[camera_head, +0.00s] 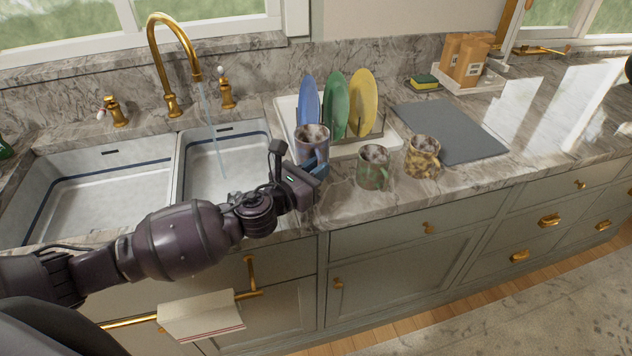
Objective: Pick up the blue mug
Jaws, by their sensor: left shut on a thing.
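The blue mug (311,143) is at the front left of the dish rack area, upright, with a bluish-purple body. My left gripper (318,168) is at the mug's lower front side and is shut on it. The fingers and the mug's lower part partly hide each other, so I cannot tell whether the mug touches the surface below. My right gripper is not in view.
A green mug (373,167) and a yellow patterned mug (422,157) stand close on the right. Blue, green (336,104) and yellow plates (362,100) stand in a rack behind. A double sink (100,190) with running gold tap (170,70) lies left. A grey mat (452,130) is right.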

